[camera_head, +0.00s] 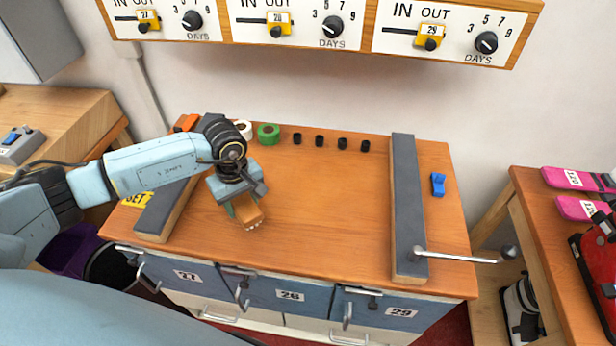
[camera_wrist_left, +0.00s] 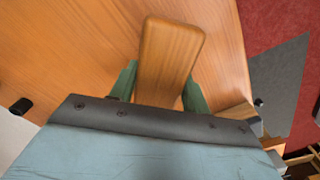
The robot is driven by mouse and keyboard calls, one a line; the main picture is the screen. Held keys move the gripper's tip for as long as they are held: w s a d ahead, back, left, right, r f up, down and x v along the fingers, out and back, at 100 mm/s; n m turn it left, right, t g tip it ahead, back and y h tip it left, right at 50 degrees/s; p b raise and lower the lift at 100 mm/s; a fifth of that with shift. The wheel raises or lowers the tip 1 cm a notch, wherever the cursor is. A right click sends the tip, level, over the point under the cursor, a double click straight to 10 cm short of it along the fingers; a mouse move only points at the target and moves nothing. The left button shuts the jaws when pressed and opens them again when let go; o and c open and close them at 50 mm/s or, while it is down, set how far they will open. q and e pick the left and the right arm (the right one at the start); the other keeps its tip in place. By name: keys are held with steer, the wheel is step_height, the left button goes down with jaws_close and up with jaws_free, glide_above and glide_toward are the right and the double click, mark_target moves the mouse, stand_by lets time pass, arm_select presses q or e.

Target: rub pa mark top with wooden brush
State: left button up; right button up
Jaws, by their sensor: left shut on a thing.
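A wooden brush (camera_head: 248,210) with pale bristles at its lower end is in my left gripper (camera_head: 243,203), over the left part of the orange wooden bench top (camera_head: 320,200). In the left wrist view the brush's wooden back (camera_wrist_left: 170,55) shows between the two green fingers of my left gripper (camera_wrist_left: 158,90), which are shut on it. I cannot tell whether the bristles touch the bench top. I cannot make out a mark on the bench top. My right gripper is not in view.
Dark grey-topped rails stand left (camera_head: 170,195) and right (camera_head: 407,205) on the bench; a metal lever (camera_head: 465,257) sticks out at right. Tape rolls (camera_head: 268,133) and several black pegs (camera_head: 319,140) line the back. A blue clip (camera_head: 438,184) lies right. The middle is clear.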

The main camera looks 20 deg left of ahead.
arm_select(q)
steer(key=shift+r+p, duration=1.5)
steer(key=shift+r, duration=1.2)
steer(key=shift+d, duration=0.1)
